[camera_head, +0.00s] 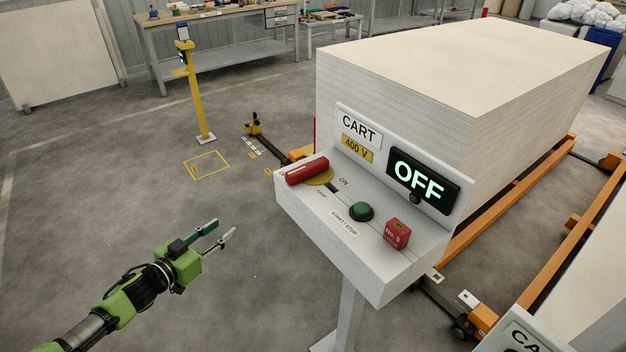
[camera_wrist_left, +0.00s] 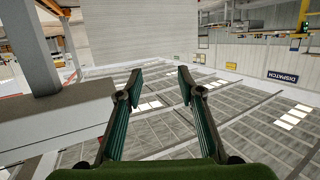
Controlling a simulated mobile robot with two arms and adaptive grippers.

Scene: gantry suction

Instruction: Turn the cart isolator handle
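The cart isolator handle (camera_head: 307,171) is a red bar on a yellow disc at the left end of a grey console (camera_head: 330,262). An ON label is beside it, and the console display (camera_head: 418,180) reads OFF. My left gripper (camera_head: 226,230) is in the head view, left of and apart from the console, over bare floor. Its two fingers are spread with nothing between them, which the left wrist view (camera_wrist_left: 156,78) also shows. The handle cannot be made out in the left wrist view. My right gripper is not in view.
A green button (camera_head: 360,211) and a red block (camera_head: 396,233) sit on the console, right of the handle. A large stack of pale boards (camera_head: 400,90) stands behind it. A yellow post (camera_head: 196,95) stands at the back left.

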